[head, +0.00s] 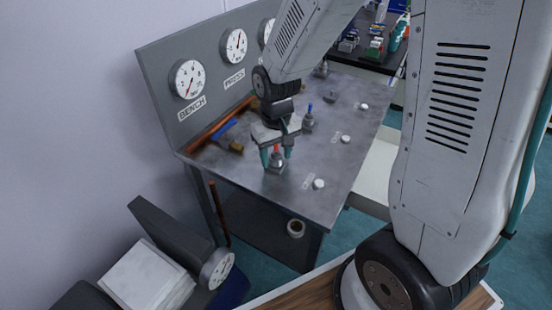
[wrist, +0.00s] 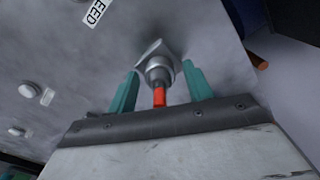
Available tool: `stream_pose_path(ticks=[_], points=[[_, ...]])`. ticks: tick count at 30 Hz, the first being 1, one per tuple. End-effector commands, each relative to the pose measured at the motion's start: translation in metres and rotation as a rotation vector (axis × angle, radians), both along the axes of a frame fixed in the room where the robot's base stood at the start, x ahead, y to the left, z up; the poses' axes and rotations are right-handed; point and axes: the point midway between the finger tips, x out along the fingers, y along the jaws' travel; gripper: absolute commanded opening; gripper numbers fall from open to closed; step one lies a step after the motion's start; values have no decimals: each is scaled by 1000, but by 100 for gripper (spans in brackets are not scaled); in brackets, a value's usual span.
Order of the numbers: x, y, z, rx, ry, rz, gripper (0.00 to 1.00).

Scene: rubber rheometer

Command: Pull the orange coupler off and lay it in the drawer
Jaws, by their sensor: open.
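The orange coupler (head: 277,149) stands upright on a grey metal fitting (head: 276,165) at the near part of the bench. It also shows in the wrist view (wrist: 158,97), red-orange, above the fitting's square base (wrist: 157,58). My gripper (head: 277,157) is over it with the teal fingers open, one on each side. In the wrist view my gripper (wrist: 160,72) shows gaps between both fingers and the coupler. A pale open drawer (head: 376,166) appears to stick out at the bench's right side; its inside is partly hidden by my arm.
A blue-topped fitting (head: 308,117) stands just behind my gripper, and another fitting (head: 321,69) farther back. White round knobs (head: 319,184) line the bench's right side. A blue-and-brown brush (head: 229,138) lies left. The gauge panel (head: 212,70) rises along the back.

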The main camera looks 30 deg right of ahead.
Motion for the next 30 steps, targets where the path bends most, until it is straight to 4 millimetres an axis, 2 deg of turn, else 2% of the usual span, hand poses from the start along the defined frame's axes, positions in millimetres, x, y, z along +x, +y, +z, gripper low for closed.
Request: stream_pose_path(ticks=[5, 8, 9, 10, 14, 18, 30], points=[[0, 0, 0, 0, 0, 0, 51], [0, 0, 0, 0, 0, 0, 26], [0, 0, 0, 0, 0, 0, 15], [0, 0, 0, 0, 0, 0, 10], [0, 0, 1, 0, 0, 0, 10], [0, 0, 8, 0, -2, 0, 0], [1, 0, 37, 0, -2, 0, 0]])
